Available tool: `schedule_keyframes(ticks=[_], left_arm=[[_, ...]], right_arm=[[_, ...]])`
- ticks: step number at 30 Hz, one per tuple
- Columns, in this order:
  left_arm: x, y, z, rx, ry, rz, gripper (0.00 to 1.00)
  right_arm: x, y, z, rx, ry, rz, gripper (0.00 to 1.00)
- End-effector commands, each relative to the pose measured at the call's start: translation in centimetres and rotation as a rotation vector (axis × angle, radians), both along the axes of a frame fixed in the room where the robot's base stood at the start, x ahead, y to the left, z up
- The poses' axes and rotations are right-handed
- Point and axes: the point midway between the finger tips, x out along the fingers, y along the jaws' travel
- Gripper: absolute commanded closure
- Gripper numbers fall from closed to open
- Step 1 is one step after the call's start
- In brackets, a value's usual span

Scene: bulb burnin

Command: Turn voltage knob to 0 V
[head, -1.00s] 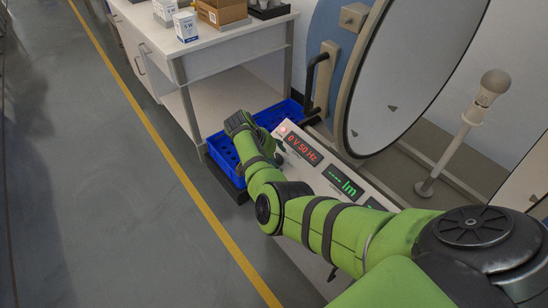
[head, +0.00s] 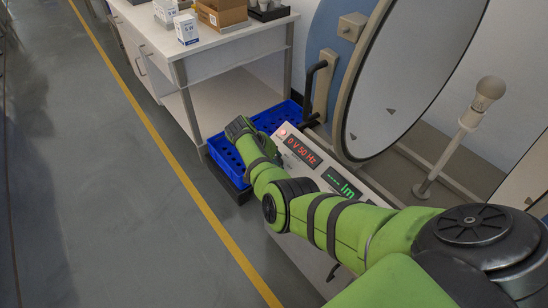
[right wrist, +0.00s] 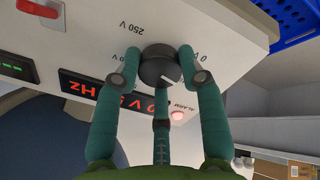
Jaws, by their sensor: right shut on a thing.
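The dark round voltage knob (right wrist: 158,68) is on the white console panel (right wrist: 90,48), between the printed labels "250 V" and "0 V". A short white mark shows on its face. My right gripper (right wrist: 160,88) has its green fingers around the knob, shut on it. In the head view the right hand (head: 240,128) is at the far end of the console, and it hides the knob there. The red display (head: 302,150) reads 0 V 50 Hz; it is partly hidden behind a finger in the right wrist view (right wrist: 90,90). My left gripper is out of view.
A red alarm lamp (right wrist: 176,116) glows beside the fingers. A blue crate (head: 222,150) stands just past the hand. A large round sphere opening (head: 415,85) and a bulb on a post (head: 490,88) are on the right. The floor (head: 110,220) at left is clear.

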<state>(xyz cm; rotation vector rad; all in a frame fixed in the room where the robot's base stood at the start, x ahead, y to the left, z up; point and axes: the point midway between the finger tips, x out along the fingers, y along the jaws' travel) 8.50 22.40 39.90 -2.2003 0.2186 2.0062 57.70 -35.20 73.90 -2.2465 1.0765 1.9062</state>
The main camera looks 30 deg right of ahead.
Motion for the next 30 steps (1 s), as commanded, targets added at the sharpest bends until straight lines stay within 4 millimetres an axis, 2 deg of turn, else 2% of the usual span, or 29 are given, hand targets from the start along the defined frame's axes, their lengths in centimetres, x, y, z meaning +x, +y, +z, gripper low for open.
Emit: schedule_keyframes(ticks=[6,18,30], left_arm=[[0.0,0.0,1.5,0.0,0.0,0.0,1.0],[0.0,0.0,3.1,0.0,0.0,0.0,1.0],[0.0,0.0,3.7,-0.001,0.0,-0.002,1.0]], right_arm=[[-0.1,-0.2,0.3,-0.01,0.096,0.184,0.92],[-0.1,-0.1,0.2,-0.021,0.249,0.489,0.92],[-0.1,-0.1,0.0,-0.026,0.332,0.652,0.92]])
